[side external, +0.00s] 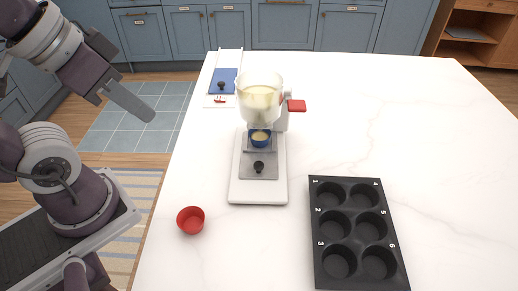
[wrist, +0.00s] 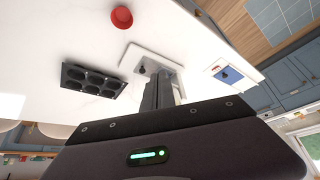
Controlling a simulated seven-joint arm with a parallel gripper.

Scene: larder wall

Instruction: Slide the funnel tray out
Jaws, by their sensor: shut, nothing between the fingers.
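The funnel stand has a clear funnel (side external: 260,97) holding cream-coloured batter. Under it, a grey tray (side external: 259,172) with a black knob (side external: 259,167) lies on the white base (side external: 258,191). A blue cup (side external: 260,141) with cream-coloured content stands at the tray's back end, below the funnel. In the wrist view the base (wrist: 135,54) and knob show, but my fingers hide much of the stand. My gripper (side external: 148,114) is shut and empty, in the air left of the counter, well apart from the tray. Its fingers also show in the wrist view (wrist: 160,90).
A red cup (side external: 190,220) stands at the counter's left edge. A black numbered muffin tin (side external: 317,230) lies front right. Behind the stand is a white board (side external: 231,57) with a blue plate (side external: 225,77) and black knob. A red lever (side external: 297,105) juts right. The right counter is clear.

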